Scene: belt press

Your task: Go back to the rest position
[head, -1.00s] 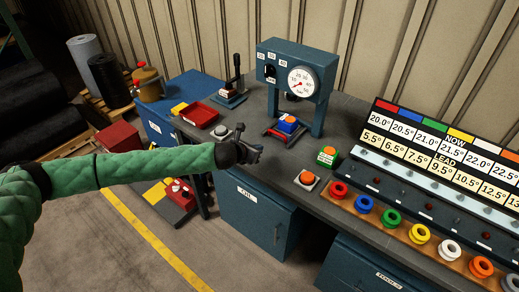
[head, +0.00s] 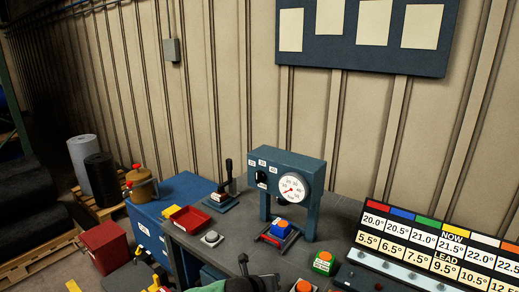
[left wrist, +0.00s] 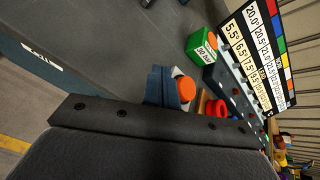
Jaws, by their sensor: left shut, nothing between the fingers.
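My left gripper (head: 244,265) shows at the bottom edge of the head view, in front of the workbench, with only part of its arm in the picture. It is shut and empty. In the left wrist view its blue-grey fingers (left wrist: 160,86) stick out past the dark wrist plate, in front of a grey button box with an orange button (left wrist: 186,88). I cannot tell whether they touch it. My right gripper is in neither view.
The blue press with a dial (head: 291,187) stands on the grey bench. A pinboard (head: 362,62) hangs on the wall.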

